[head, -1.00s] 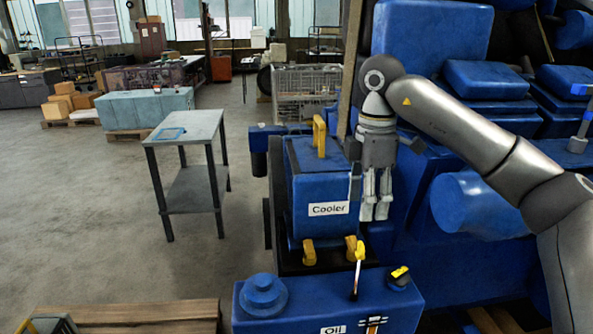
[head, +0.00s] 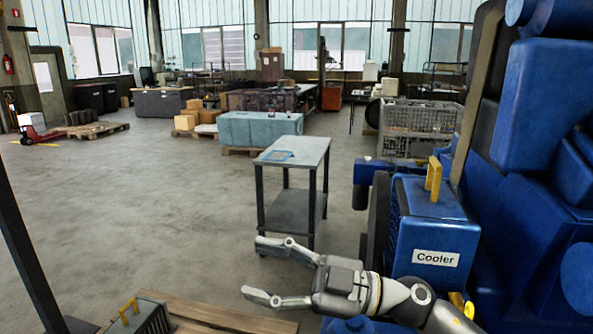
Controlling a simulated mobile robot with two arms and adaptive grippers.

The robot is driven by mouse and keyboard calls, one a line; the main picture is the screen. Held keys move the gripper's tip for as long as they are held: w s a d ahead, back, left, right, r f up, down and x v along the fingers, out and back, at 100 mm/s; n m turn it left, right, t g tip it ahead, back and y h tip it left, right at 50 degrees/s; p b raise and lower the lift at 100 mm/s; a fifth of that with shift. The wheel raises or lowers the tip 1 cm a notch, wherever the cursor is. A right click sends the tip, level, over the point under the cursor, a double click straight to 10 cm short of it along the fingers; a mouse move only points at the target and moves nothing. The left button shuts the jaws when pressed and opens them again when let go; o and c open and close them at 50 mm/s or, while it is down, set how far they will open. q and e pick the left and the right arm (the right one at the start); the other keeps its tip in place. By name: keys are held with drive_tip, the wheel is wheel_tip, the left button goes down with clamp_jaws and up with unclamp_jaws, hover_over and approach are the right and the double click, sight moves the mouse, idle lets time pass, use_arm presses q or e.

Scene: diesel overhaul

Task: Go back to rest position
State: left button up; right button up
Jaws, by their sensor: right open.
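My right gripper (head: 268,272) is at the lower middle of the head view. Its two fingers point left and are spread wide, with nothing between them. Its arm comes in from the lower right, in front of the blue engine's lower part. The blue cooler box (head: 433,232), with a "Cooler" label and a yellow handle on top, is just right of and behind the gripper. My left gripper is not in view.
A grey two-shelf table (head: 305,152) stands behind the gripper. A wooden pallet (head: 215,313) and a dark crate (head: 140,318) lie at the lower left. The large blue engine (head: 540,190) fills the right side. Open concrete floor (head: 130,205) spreads to the left.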

drive_tip(key=w+d+f+m+t+h, duration=0.1)
drive_tip(key=w+d+m+t+h, duration=0.55)
drive_tip(key=m+t, duration=0.85)
drive_tip(key=s+d+f+m+g+h, duration=0.1)
drive_tip(key=d+f+m+h, duration=0.4)
drive_tip(key=f, duration=0.4)
drive_tip(key=s+d+f+m+h, duration=0.2)
drive_tip(key=d+f+h, duration=0.4)
drive_tip(key=d+f, duration=0.15)
drive_tip(key=s+d+f+g+h, duration=0.1)
drive_tip(key=s+d+f+g, duration=0.35)
drive_tip(key=s+f, duration=0.75)
drive_tip(key=s+d+f+g+h, duration=0.1)
drive_tip(key=s+d+f+g, duration=0.1)
drive_tip(key=s+f+g, duration=0.95)
drive_tip(key=s+f+t, duration=0.1)
drive_tip(key=s+f, duration=0.1)
drive_tip(key=f, duration=1.1)
drive_tip(key=s+f+t, duration=0.1)
drive_tip(key=s+f, duration=0.1)
drive_tip(key=f, duration=1)
drive_tip(key=s+d+f+g, duration=0.1)
drive_tip(key=s+d+f, duration=0.1)
drive_tip(key=s+f, duration=1.2)
drive_tip(key=shift+s+d+f+n, duration=0.3)
drive_tip(key=shift+s+f, duration=0.1)
drive_tip(key=shift+s, duration=0.8)
drive_tip(key=shift+h, duration=0.25)
